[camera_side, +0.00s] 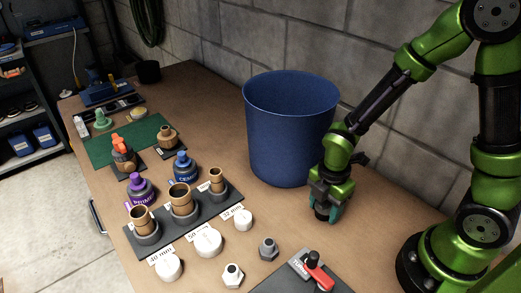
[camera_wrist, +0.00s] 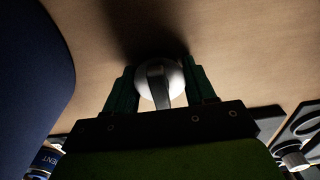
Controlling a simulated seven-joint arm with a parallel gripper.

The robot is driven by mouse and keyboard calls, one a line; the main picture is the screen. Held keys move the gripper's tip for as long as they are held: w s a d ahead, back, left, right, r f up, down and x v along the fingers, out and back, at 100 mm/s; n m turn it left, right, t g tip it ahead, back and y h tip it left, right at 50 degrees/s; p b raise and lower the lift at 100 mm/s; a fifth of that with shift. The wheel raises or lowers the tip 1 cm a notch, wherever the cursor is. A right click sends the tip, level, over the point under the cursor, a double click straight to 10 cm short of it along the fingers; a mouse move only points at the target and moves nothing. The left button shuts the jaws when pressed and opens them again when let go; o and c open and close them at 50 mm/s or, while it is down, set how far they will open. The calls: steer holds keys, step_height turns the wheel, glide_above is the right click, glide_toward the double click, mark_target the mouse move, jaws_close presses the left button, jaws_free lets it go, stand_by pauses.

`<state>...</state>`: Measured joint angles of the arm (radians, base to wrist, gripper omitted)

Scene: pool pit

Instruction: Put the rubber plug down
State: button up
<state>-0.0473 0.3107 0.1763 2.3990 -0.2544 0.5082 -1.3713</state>
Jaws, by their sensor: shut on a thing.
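My gripper (camera_side: 326,211) is low over the wooden bench (camera_side: 375,232), just right of and in front of the blue bin. Its green fingers are closed on a round grey piece with a raised bar across it, seen between them in the wrist view (camera_wrist: 146,88). I take this piece to be the rubber plug. Its underside is hidden, and I cannot tell whether it touches the bench. A dark shadow lies on the bench beside it in the wrist view.
The tall blue bin (camera_side: 283,135) stands close behind my gripper. In front are a red-handled valve (camera_side: 318,272) on a dark mat, a grey hex fitting (camera_side: 268,249) and white caps (camera_side: 207,242). A dark rack (camera_side: 216,205) holds brown pipe pieces. Bench right of my gripper is bare.

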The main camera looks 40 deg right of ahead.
steer(key=o, duration=1.1)
steer(key=shift+c, duration=0.2)
steer(key=s+d+r+m+t+y, duration=0.1)
steer(key=r+m+t, duration=0.2)
steer(key=r+m, duration=0.8)
steer(key=s+d+r+m+t+y, duration=0.1)
steer(key=r+m+t, duration=0.3)
steer(key=r+m, duration=0.7)
steer(key=v, duration=0.2)
steer(key=shift+r, duration=0.25)
steer(key=shift+o, duration=0.4)
steer(key=shift+s+d, duration=0.1)
steer(key=shift+s, duration=0.05)
